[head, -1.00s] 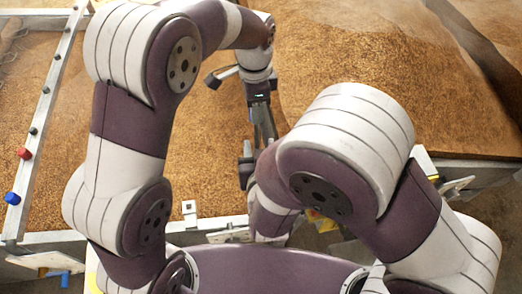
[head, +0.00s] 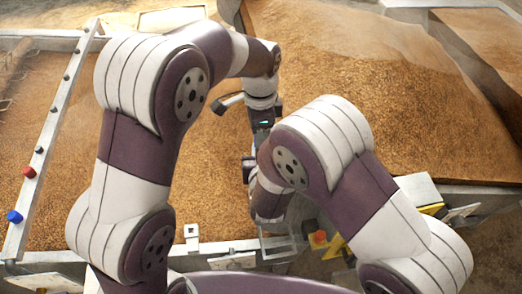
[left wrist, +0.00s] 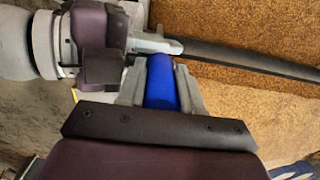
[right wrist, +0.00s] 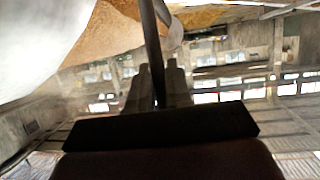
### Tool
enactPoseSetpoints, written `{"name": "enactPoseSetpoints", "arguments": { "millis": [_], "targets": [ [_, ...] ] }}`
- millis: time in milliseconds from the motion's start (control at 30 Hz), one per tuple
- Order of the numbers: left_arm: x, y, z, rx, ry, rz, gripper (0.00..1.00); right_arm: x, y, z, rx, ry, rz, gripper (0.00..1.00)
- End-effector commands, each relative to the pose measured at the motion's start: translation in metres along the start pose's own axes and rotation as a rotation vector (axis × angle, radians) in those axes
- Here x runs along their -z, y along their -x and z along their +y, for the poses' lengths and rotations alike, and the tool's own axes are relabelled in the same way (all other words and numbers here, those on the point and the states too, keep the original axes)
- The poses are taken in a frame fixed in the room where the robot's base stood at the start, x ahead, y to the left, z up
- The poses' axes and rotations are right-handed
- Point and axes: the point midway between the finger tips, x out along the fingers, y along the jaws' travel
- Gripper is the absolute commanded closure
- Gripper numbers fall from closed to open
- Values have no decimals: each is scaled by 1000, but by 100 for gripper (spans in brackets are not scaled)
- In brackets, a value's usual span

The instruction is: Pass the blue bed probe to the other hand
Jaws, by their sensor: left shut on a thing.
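The bed probe has a blue handle (left wrist: 161,83) and a long dark shaft (left wrist: 245,58). In the left wrist view my left gripper (left wrist: 160,90) is shut on the blue handle. My right gripper (left wrist: 165,47) comes in from the left there, its fingers at the shaft just beyond the handle. In the right wrist view the dark shaft (right wrist: 150,45) runs between the fingers of my right gripper (right wrist: 158,80), which stand close on either side; whether they grip it is unclear. In the head view my left gripper (head: 262,125) is partly hidden behind my right arm.
A wide bed of brown grain (head: 90,120) lies below, with another grain section (head: 380,110) at the right. A metal rail with a blue knob (head: 14,216) and a red knob (head: 29,172) runs along the left. An orange-red button (head: 319,237) sits at the front edge.

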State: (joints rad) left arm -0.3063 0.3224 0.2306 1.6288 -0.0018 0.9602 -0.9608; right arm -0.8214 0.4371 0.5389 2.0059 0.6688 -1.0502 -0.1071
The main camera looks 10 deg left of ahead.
Motion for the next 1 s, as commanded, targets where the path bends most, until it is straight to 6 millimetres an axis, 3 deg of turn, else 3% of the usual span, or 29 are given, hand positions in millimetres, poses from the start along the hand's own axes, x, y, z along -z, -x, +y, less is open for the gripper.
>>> {"name": "enactPoseSetpoints", "arguments": {
  "millis": [33,67,133,400,467,533,667,800,900,1000],
  "targets": [
    [0,0,0,1,0,0,100,0,0,0,0,0,0,100],
    [0,0,0,1,0,0,59,0,0,0,0,0,1,100],
    [0,0,0,1,0,0,36,0,0,0,0,0,1,100],
    [-2,0,-1,-1,6,0,35,0,0,0,0,-1,1,100],
    [-8,6,-6,11,25,8,35,1,0,0,0,-1,1,100],
    [-28,17,-8,21,70,14,35,0,0,0,0,-1,1,100],
    [-92,13,25,20,303,15,35,0,0,0,0,-1,1,100],
    [-141,-11,76,41,731,39,35,0,0,0,0,-1,1,100],
    [-156,-30,108,50,1004,60,35,0,0,0,0,-1,1,100],
    [-157,-39,113,64,1178,89,35,0,0,0,0,-1,1,100]
  ]
}}
